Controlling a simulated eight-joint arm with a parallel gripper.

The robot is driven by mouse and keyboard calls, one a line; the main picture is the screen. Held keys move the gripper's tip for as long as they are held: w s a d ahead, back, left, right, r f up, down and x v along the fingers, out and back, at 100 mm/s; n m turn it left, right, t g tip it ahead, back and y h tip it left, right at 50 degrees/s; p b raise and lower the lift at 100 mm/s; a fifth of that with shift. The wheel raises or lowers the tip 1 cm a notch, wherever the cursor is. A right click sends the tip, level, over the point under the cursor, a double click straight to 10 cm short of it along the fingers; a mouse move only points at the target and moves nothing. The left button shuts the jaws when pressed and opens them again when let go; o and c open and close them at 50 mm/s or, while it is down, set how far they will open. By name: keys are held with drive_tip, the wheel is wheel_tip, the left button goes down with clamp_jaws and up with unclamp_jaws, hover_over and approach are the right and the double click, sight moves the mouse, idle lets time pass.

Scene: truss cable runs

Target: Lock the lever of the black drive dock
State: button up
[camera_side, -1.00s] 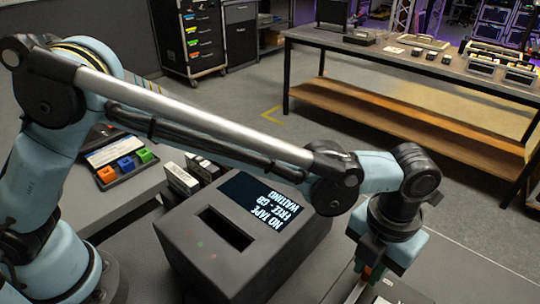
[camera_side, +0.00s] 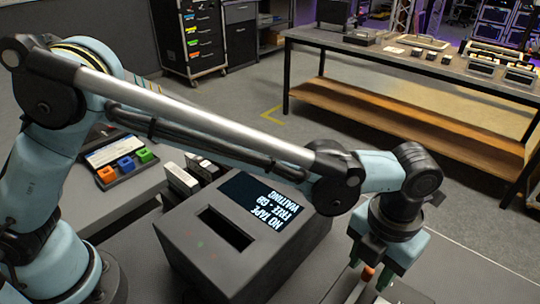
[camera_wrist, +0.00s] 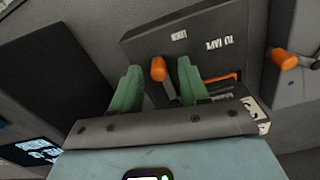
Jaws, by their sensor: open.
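The black drive dock (camera_wrist: 212,48) shows in the wrist view as a dark plate with white lettering that appears to include LOCK. Its lever has an orange knob (camera_wrist: 158,68), which stands in the gap between my two green fingers. My gripper (camera_wrist: 160,78) is open, with a finger on each side of the knob and visible room around it. In the side view my gripper (camera_side: 377,268) points down at the lower right, and the orange knob (camera_side: 367,273) shows between its fingers. Most of the dock is cut off or hidden there, and the lever's angle is hard to tell.
Another orange-knobbed lever (camera_wrist: 284,59) sits on a grey block right of the dock. A grey box with a screen (camera_side: 245,235) stands left of my gripper. A tray of coloured blocks (camera_side: 120,165) lies farther left. A long workbench (camera_side: 400,75) stands behind, across open floor.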

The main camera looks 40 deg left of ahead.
wheel_tip(320, 180, up, 12)
idle(0.5)
